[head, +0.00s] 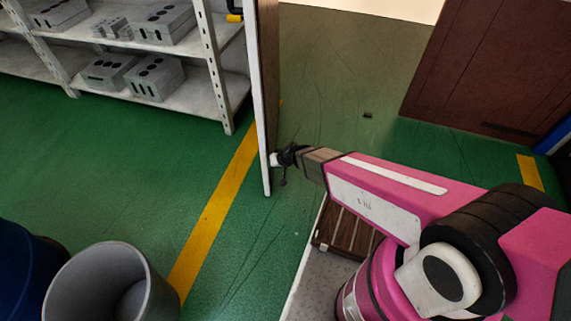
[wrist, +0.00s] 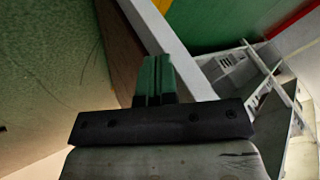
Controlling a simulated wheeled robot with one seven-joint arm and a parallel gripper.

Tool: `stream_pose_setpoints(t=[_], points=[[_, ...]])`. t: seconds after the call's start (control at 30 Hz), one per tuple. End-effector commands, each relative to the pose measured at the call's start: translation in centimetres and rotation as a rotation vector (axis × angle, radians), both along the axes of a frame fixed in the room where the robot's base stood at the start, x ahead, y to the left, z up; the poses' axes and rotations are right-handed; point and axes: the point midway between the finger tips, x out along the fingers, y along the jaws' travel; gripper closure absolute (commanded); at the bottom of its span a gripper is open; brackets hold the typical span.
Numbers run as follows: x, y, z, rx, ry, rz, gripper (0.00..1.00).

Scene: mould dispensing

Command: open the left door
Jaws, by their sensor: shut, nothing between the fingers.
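The door (head: 268,90) stands nearly edge-on in the head view, with a pale edge strip and a brown face on its right side. In the wrist view the brown face (wrist: 121,50) and the pale edge (wrist: 150,25) run diagonally past the fingertips. My gripper (head: 280,159) is at the lower part of the door, on its brown side close to the free edge. Its green fingers (wrist: 158,80) are together with nothing between them. Whether they touch the door, I cannot tell. No handle is clearly visible.
A white shelf rack (head: 190,60) with grey mould blocks (head: 155,80) stands left of the door. A grey bin (head: 110,285) and a blue bin (head: 25,275) are at the lower left. A brown panel (head: 490,65) stands at right. Green floor with a yellow line (head: 215,215) is clear between.

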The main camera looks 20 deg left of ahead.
Motion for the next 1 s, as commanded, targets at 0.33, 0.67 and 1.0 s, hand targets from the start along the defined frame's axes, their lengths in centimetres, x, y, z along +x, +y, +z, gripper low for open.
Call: stream_pose_setpoints(t=[0.33, 0.67, 1.0], points=[[-1.1, 3.0, 0.0, 0.000, -0.001, 0.001, 1.00], [-1.3, 3.3, 0.0, 0.000, 0.000, 0.000, 1.00], [-1.2, 3.3, 0.0, 0.000, 0.000, 0.000, 1.00]])
